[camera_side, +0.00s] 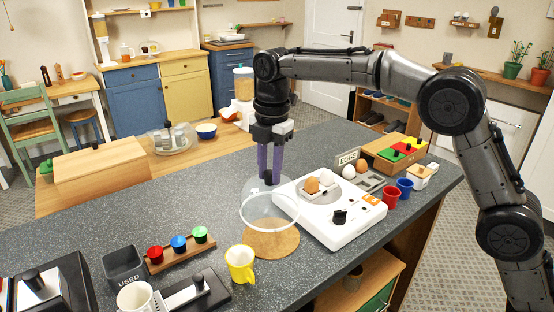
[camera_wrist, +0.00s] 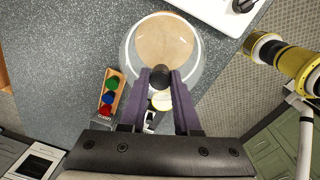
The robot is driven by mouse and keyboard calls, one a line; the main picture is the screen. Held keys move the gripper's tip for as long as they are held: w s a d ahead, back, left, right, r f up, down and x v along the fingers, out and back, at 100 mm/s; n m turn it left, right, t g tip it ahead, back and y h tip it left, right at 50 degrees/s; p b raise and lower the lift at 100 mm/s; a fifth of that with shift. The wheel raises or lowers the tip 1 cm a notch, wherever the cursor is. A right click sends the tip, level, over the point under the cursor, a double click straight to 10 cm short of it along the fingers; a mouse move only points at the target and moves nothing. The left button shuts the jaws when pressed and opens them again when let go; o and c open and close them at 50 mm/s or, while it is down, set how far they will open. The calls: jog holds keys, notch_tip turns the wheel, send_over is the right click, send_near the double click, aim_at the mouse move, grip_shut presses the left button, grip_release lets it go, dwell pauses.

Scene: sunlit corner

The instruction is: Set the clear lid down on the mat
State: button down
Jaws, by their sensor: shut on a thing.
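The clear lid (camera_side: 268,205) is a transparent dome with a pale rim, above the counter in the side view. My gripper (camera_side: 268,178), with purple fingers, is shut on its dark knob. The round cork mat (camera_side: 271,244) lies flat on the counter, and the lid's rim overlaps its far part in that view. In the wrist view my gripper (camera_wrist: 161,77) grips the knob at the lid's near side, and the mat (camera_wrist: 165,42) shows through the lid (camera_wrist: 126,60), inside its rim. The exact gap between rim and mat cannot be told.
A white device (camera_side: 330,212) stands close to the right of the mat. A yellow mug (camera_side: 240,263) is in front of it, and a rack with red, blue and green knobs (camera_side: 179,247) is to the left. The counter behind and left of the lid is clear.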

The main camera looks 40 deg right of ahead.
notch_tip(320, 180, down, 7)
dwell(0.7)
jog(key=shift+f, duration=0.5)
dwell(1.6)
jog(key=shift+c, duration=0.4)
grip_release()
jog(key=shift+r, duration=3.95)
